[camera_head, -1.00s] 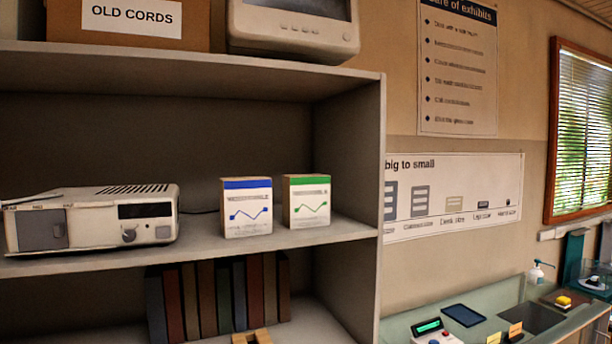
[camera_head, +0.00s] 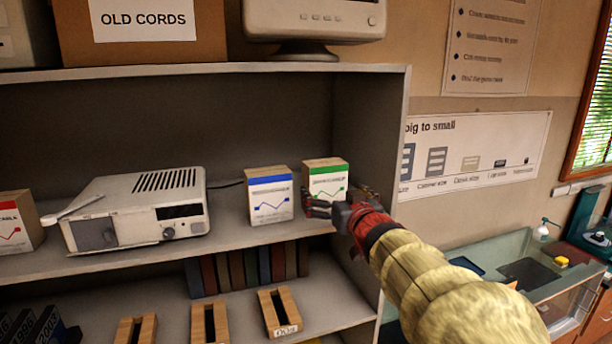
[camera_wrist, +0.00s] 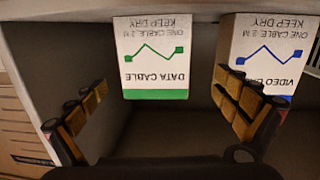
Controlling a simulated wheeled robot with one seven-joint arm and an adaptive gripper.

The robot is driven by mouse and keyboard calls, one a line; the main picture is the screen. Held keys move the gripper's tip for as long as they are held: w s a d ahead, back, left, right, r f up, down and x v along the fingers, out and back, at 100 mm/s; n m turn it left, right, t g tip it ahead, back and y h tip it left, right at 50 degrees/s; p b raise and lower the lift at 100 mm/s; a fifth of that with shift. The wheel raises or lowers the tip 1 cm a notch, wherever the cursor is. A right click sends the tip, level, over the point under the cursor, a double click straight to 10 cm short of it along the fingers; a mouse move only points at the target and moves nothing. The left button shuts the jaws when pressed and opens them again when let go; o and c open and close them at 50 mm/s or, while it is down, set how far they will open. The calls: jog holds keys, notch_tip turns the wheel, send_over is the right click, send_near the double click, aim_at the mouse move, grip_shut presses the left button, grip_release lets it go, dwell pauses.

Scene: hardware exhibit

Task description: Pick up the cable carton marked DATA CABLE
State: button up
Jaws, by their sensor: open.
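The DATA CABLE carton is the white and brown box with a green band (camera_head: 326,178), on the middle shelf at the right. In the wrist view it appears upside down (camera_wrist: 152,55), with its label readable. My gripper (camera_head: 318,207) is open and empty in front of this carton's lower part, covering some of it in the head view. In the wrist view, the carton shows beyond and between the spread fingers of my gripper (camera_wrist: 160,86). I see no finger clearly touching it.
A blue-banded carton marked VIDEO (camera_wrist: 265,55) stands close beside it, left in the head view (camera_head: 270,196); one finger overlaps its image. A beige device (camera_head: 135,210) and red-banded carton (camera_head: 15,222) stand farther left. The shelf's side wall (camera_head: 375,150) is at right.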

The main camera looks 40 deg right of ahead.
aim_at(325, 173)
jog(key=shift+w+d+r+t, duration=0.15)
jog(key=shift+d+r, duration=0.1)
jog(key=shift+d, duration=0.2)
jog(key=shift+s+d+r+t, duration=0.1)
jog(key=shift+d+r+t, duration=0.1)
jog(key=shift+d, duration=0.25)
jog(key=shift+d+r+n+t+y, duration=0.2)
jog(key=shift+r+n+t+y, duration=0.1)
jog(key=shift+r+y, duration=0.1)
jog(key=x, duration=0.5)
jog(key=p+x, duration=0.1)
jog(key=x, duration=0.2)
jog(key=shift+w+a+f, duration=0.1)
jog(key=shift+a+f, duration=0.05)
jog(key=shift+a, duration=0.15)
jog(key=shift+a, duration=0.1)
jog(key=shift+c, duration=0.4)
jog(key=c, duration=1.2)
jog(key=shift+c, duration=0.2)
